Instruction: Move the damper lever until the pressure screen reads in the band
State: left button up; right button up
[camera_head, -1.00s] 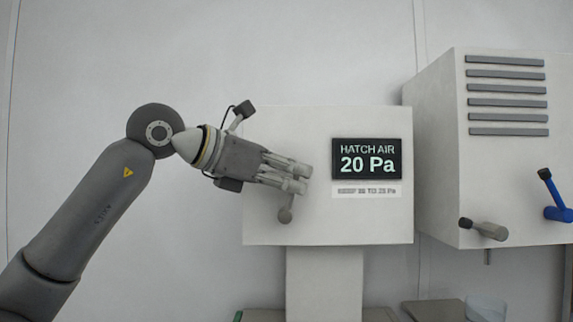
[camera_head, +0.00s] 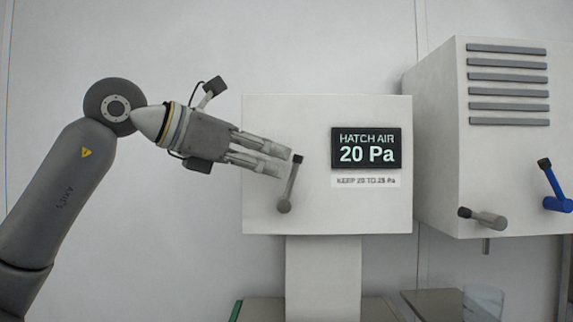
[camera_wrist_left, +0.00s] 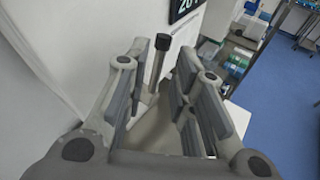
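The damper lever (camera_head: 291,184) is a grey bar with a dark tip on the white box (camera_head: 262,120). It points up, tilted slightly right. The black pressure screen (camera_head: 365,149) reads HATCH AIR 20 Pa. A label (camera_head: 366,181) below gives a "keep" band in Pa, its first number too blurred to read surely. My left gripper (camera_head: 275,160) is left of the lever's upper end, fingers pointing at it. In the left wrist view, the fingers (camera_wrist_left: 163,80) are apart and empty, with the lever tip (camera_wrist_left: 166,42) beyond the gap between them. My right gripper is out of view.
A second white box (camera_head: 432,140) with vent slats stands at right, carrying a grey lever (camera_head: 485,217) and a blue lever (camera_head: 555,190). A clear container (camera_head: 483,302) is below it. The wall area above the boxes is free.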

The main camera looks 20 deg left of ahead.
pick_arm(q)
jog(key=v, duration=0.7)
jog(key=shift+s, duration=0.2)
jog(key=shift+a, duration=0.15)
